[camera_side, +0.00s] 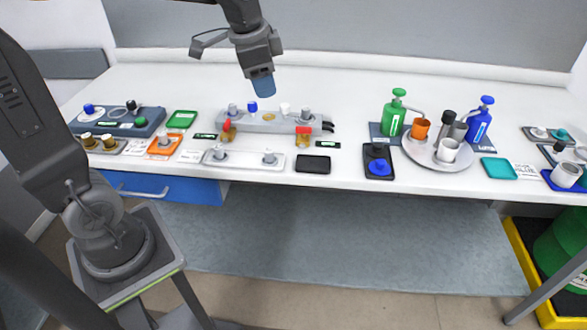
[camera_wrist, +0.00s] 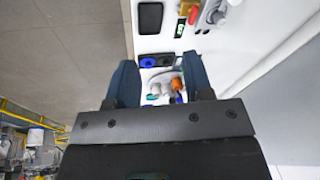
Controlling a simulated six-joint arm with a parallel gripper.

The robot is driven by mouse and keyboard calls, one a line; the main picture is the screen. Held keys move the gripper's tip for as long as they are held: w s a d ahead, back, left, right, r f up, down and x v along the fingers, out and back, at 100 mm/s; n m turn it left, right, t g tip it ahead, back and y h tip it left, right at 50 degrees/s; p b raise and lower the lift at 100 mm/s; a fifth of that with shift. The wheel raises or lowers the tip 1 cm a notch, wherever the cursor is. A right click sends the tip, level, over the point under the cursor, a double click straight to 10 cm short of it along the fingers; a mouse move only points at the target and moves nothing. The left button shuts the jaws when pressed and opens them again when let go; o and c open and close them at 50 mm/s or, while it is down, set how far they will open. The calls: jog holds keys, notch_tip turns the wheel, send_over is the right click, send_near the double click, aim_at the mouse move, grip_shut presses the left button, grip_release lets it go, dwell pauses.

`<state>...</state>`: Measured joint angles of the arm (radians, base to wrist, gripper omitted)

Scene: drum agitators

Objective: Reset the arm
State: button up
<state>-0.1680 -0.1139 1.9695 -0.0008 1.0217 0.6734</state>
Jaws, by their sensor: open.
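My gripper (camera_side: 262,86) hangs in the air above the back of the white table in the side view, pointing down over the grey valve manifold (camera_side: 268,122). In the wrist view my gripper (camera_wrist: 160,72) shows two blue fingers spread apart with nothing between them. The gap looks along the table toward a small, blurred group of bottles and cups. No object is held.
A green pump bottle (camera_side: 393,118), a blue pump bottle (camera_side: 479,124) and a round tray (camera_side: 411,151) with cups stand right of centre. A blue-grey panel (camera_side: 93,124) with knobs is at left.

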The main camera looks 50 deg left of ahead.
jog(key=s+d+f+n+t, duration=0.1)
jog(key=s+d+n, duration=0.2)
jog(key=s, duration=0.4)
jog(key=s+d+f+n+t, duration=0.1)
jog(key=s+d+n, duration=0.1)
jog(key=s, duration=0.6)
jog(key=shift+d+n+t+h, duration=0.3)
jog(key=shift+d+n, duration=0.1)
jog(key=shift+d, duration=0.1)
